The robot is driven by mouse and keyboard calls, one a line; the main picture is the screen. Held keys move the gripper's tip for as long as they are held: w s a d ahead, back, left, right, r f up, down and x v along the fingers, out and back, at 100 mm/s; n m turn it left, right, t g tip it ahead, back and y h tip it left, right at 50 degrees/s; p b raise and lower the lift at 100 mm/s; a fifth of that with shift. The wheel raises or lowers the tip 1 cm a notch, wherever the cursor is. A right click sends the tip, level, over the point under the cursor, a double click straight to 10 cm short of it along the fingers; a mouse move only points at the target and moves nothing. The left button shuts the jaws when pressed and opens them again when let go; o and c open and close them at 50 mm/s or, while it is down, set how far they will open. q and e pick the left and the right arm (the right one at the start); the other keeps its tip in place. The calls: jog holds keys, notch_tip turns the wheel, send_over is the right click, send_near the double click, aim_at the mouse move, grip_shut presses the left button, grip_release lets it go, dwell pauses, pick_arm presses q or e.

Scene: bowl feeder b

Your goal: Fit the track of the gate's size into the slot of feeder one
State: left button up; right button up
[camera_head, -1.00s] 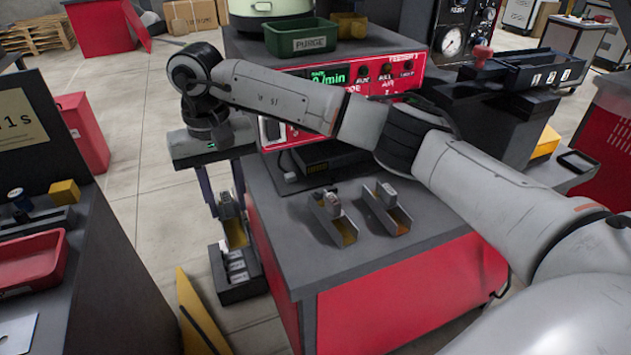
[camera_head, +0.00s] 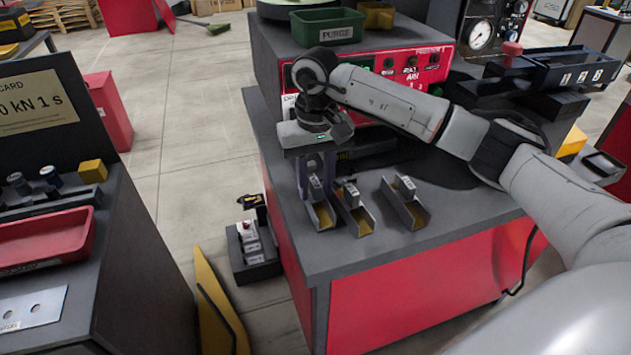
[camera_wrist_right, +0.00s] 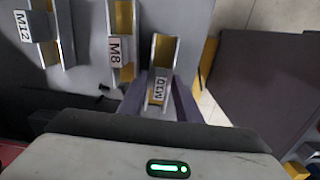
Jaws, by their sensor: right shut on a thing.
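My right gripper (camera_head: 316,172) is shut on a short yellow-and-grey track (camera_head: 321,214) at the left end of the feeder's dark bench top. In the right wrist view, the gripper (camera_wrist_right: 160,97) has its two purple fingers on either side of this track (camera_wrist_right: 165,50), whose inverted tag seems to read M10. Whether it touches the bench is unclear. Two similar tracks stand to its right in the head view: one tagged M8 (camera_wrist_right: 121,48), close beside it (camera_head: 357,219), and one tagged M12 (camera_wrist_right: 42,38), farther right (camera_head: 410,211). The feeder slot and gate cannot be made out. My left gripper is not in view.
A red control panel (camera_head: 400,62) with a green PURGE bin (camera_head: 327,27) above is behind the arm. A black box of tagged pieces (camera_head: 252,262) is low at the bench's left. A side table with a red tray (camera_head: 45,242) is far left. The bench front is clear.

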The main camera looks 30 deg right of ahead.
jog(key=o, duration=0.8)
jog(key=shift+f, duration=0.1)
jog(key=shift+o, duration=0.6)
